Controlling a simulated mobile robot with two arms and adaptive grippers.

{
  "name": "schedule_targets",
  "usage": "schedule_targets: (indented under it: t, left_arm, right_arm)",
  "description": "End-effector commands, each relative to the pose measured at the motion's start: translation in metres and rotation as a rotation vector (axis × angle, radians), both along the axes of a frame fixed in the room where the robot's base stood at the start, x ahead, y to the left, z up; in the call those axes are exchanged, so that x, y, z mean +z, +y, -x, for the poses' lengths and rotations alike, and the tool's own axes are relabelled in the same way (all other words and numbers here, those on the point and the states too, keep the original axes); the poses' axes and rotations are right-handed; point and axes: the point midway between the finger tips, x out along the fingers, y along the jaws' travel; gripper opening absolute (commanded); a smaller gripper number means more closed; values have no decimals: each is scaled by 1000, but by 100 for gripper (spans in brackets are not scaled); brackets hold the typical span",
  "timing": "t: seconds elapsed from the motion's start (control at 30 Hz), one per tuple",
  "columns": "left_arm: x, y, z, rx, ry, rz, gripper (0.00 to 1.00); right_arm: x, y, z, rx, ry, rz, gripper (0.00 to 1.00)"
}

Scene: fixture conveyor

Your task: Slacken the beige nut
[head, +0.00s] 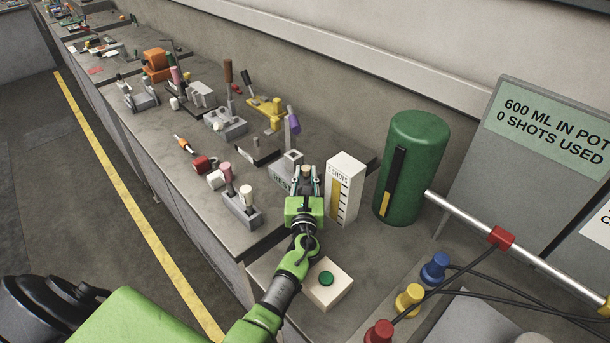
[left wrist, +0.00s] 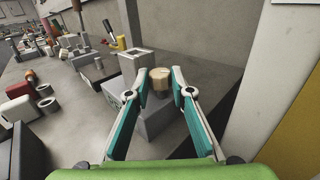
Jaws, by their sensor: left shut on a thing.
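The beige nut (left wrist: 160,78) sits on top of a grey fixture block (left wrist: 150,118) near the bench's end, between my left fingertips in the left wrist view. My left gripper (left wrist: 160,84) is shut on the nut, with one teal-padded finger on each side. In the head view, my left gripper (head: 306,178) reaches over the same fixture, and only a small part of the nut (head: 306,170) shows between the fingers. How far the nut is turned cannot be told. My right gripper is not in view.
A white gauge box (head: 345,188) stands close to the right of my gripper, with a green tank (head: 411,168) beyond it.

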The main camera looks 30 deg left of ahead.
Motion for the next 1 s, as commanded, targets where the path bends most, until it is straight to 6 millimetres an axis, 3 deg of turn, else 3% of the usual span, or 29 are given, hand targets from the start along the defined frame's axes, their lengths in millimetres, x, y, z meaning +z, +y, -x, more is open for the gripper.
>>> schedule_targets:
  t: [0.33, 0.37, 0.4, 0.77, 1.0]
  left_arm:
    - [0, -1, 0, 24, 2, 0, 0]
    - [0, -1, 0, 24, 2, 0, 26]
    - [0, -1, 0, 24, 2, 0, 28]
    - [-1, -3, 4, 23, 3, 0, 28]
    - [-2, -21, 37, 23, 4, 2, 28]
  right_arm:
    - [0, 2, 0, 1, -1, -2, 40]
    - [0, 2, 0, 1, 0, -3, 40]
    - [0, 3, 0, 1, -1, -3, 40]
    - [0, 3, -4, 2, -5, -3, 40]
    - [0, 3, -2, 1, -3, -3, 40]
